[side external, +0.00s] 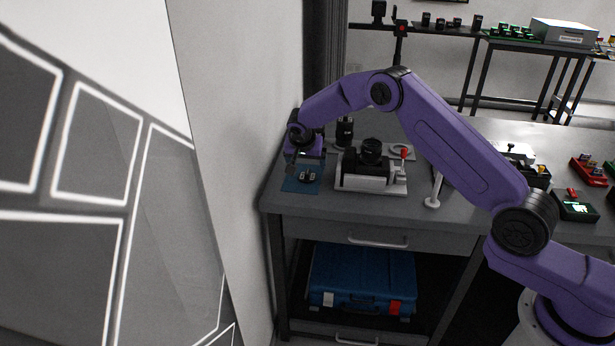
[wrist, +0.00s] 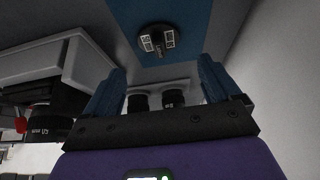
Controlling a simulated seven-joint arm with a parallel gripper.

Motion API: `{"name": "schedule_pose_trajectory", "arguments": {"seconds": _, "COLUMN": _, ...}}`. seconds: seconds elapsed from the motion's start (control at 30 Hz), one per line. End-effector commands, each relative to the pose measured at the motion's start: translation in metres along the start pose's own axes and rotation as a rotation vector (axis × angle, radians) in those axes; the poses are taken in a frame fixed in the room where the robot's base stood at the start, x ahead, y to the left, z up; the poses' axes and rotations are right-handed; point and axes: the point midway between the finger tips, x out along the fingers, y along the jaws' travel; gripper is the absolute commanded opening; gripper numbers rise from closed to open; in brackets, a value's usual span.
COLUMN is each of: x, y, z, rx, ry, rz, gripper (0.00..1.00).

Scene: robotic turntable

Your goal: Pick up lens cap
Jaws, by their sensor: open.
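The lens cap (side external: 307,176) is a small dark disc with light markings, lying on a blue mat (side external: 290,185) near the table's left end. In the wrist view the lens cap (wrist: 157,40) lies on the blue mat (wrist: 196,22), ahead of the fingers. My gripper (side external: 294,160) is above the left end of the table, close to the mat. In the wrist view my gripper (wrist: 160,82) shows two blue fingers spread wide with nothing held between them. In the side view the fingertips are small and hard to make out.
A white and black fixture (side external: 362,183) holding a dark lens (side external: 371,150) stands right of the mat. A black cylinder (side external: 344,132) stands behind it. A white wall closes the left side. A white upright tool (side external: 436,188) and several devices are farther right.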

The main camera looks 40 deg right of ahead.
Motion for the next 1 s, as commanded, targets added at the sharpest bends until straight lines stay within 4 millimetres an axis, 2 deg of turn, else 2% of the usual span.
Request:
{"name": "schedule_pose_trajectory", "arguments": {"seconds": 0.3, "x": 0.041, "y": -0.001, "z": 0.008, "rx": 0.000, "ry": 0.000, "rz": 0.001, "gripper": 0.90}}
{"name": "schedule_pose_trajectory", "arguments": {"seconds": 0.67, "x": 0.047, "y": -0.001, "z": 0.008, "rx": 0.000, "ry": 0.000, "rz": -0.001, "gripper": 0.90}}
{"name": "schedule_pose_trajectory", "arguments": {"seconds": 0.83, "x": 0.047, "y": -0.001, "z": 0.008, "rx": 0.000, "ry": 0.000, "rz": 0.000, "gripper": 0.35}}
{"name": "schedule_pose_trajectory", "arguments": {"seconds": 0.87, "x": 0.047, "y": -0.001, "z": 0.008, "rx": 0.000, "ry": 0.000, "rz": 0.000, "gripper": 0.32}}
{"name": "schedule_pose_trajectory", "arguments": {"seconds": 1.0, "x": 0.047, "y": -0.001, "z": 0.008, "rx": 0.000, "ry": 0.000, "rz": 0.000, "gripper": 0.31}}
